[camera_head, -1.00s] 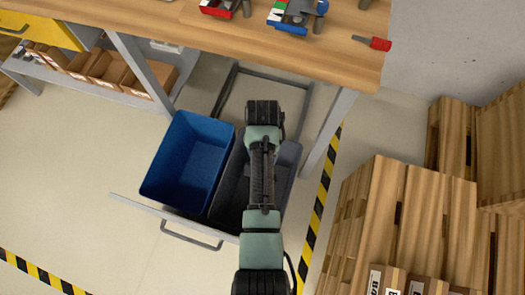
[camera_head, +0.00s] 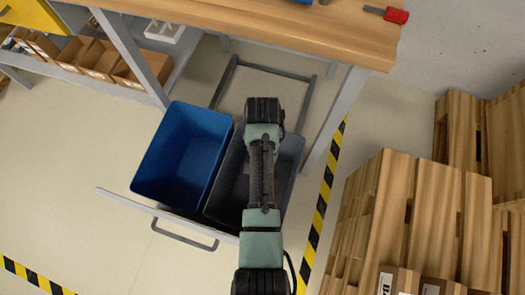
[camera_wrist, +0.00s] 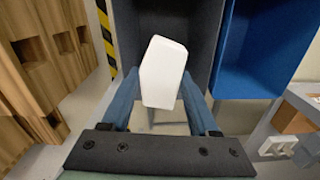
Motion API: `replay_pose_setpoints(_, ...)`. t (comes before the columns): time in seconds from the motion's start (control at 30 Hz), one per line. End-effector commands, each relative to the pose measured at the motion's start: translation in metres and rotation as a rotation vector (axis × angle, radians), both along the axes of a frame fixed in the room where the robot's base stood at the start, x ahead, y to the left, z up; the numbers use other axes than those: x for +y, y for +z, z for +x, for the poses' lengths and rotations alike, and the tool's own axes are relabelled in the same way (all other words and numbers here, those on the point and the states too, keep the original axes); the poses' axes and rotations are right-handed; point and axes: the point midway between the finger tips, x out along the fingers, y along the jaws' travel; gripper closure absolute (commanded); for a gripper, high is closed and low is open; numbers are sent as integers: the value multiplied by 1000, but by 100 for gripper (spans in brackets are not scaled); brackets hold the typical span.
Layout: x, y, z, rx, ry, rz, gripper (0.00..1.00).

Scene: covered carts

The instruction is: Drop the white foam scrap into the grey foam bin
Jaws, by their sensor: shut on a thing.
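The white foam scrap (camera_wrist: 165,62) is a pale, angular block between the two blue fingers of my gripper (camera_wrist: 160,84) in the wrist view. My gripper is shut on it. The dark grey bin (camera_wrist: 185,20) shows behind the scrap in the wrist view, its inside partly covered by the scrap and a finger. In the head view the grey bin (camera_head: 230,182) stands beside the blue bin, and my arm passes over its middle. The scrap and my fingers are hidden in the head view. I cannot tell the scrap's height over the bin.
The blue bin (camera_head: 183,155) stands left of the grey one, in a pull-out frame with a front handle (camera_head: 184,236). A wooden workbench (camera_head: 300,32) is above and behind. Stacked wooden pallets (camera_head: 410,215) stand at right, past black-and-yellow floor tape (camera_head: 320,205). Floor is open at left.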

Motion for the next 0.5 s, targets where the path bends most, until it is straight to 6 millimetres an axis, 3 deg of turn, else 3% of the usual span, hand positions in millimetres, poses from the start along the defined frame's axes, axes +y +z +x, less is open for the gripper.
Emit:
replay_pose_setpoints(0.1,0,1,0,0,0,0,90)
replay_pose_setpoints(0.13,0,1,0,0,0,0,38)
replay_pose_setpoints(0.3,0,1,0,0,0,0,7)
replay_pose_setpoints(0.5,0,1,0,0,0,0,4)
